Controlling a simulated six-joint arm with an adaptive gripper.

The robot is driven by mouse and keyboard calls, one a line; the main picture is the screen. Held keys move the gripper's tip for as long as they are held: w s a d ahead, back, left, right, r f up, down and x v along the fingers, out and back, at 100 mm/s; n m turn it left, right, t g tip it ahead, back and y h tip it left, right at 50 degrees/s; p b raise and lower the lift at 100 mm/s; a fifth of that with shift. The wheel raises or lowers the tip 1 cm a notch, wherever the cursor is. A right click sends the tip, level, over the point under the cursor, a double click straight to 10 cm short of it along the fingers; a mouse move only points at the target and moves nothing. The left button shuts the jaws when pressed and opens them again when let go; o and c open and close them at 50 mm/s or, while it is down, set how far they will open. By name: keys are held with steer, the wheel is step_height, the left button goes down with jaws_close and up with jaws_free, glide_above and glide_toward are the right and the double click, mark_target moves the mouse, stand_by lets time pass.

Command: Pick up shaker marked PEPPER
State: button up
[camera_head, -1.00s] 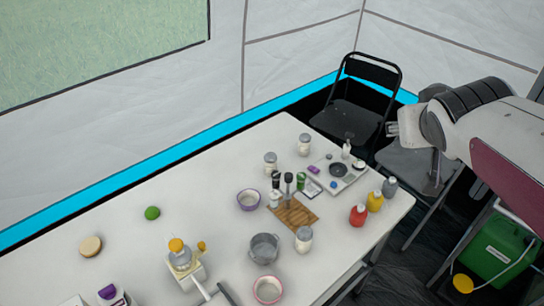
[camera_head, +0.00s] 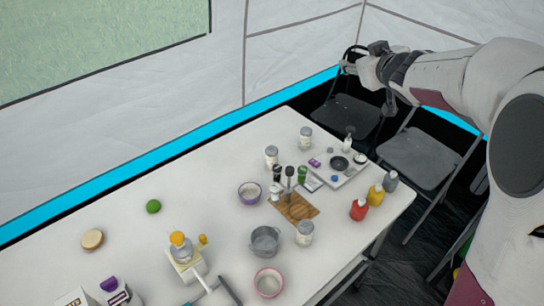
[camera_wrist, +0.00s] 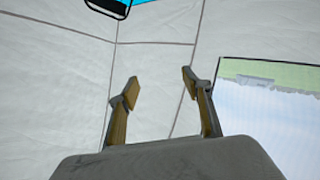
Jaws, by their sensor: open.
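No PEPPER marking can be read at this size, so I cannot tell which container carries it. Small dark-topped containers (camera_head: 289,173) stand at the wooden board (camera_head: 298,207) on the table, with a small white one (camera_head: 275,192) beside them. Grey-lidded jars stand behind the board (camera_head: 271,157), farther back (camera_head: 305,138) and in front of it (camera_head: 304,233). My gripper (camera_head: 346,62) is raised above the far chair, beyond the table and away from all of these. In the wrist view my gripper (camera_wrist: 160,85) is open and empty, facing the tent wall.
Folding chairs (camera_head: 345,117) stand behind. The table's left part is fairly clear.

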steer(key=w+a+f+n+g+y, duration=0.2)
steer(key=w+a+f+n+y, duration=0.35)
steer(key=a+f, duration=0.45)
steer(key=s+a+f+n+g+y, duration=0.1)
steer(key=s+a+f+g+y, duration=0.1)
steer(key=f, duration=0.6)
steer(key=s+a+f+n+g+y, duration=0.1)
steer(key=s+a+f+g+y, duration=0.1)
steer(key=f+g, duration=0.3)
step_height(320, 180, down, 4)
steer(key=shift+a+f+y, duration=0.15)
steer(key=shift+a+y, duration=0.3)
steer(key=shift+a, duration=0.3)
steer(key=shift+n, duration=0.25)
glide_toward(277, 156)
steer(key=x, duration=0.4)
steer(key=shift+w+a, duration=0.3)
steer(key=shift+w, duration=0.05)
steer(key=shift+a+f, duration=0.2)
steer(key=shift+f, duration=0.1)
steer(key=shift+w+a+f, duration=0.1)
steer(key=shift+w+a, duration=0.1)
steer(key=shift+a, duration=0.1)
steer(key=shift+a, duration=0.15)
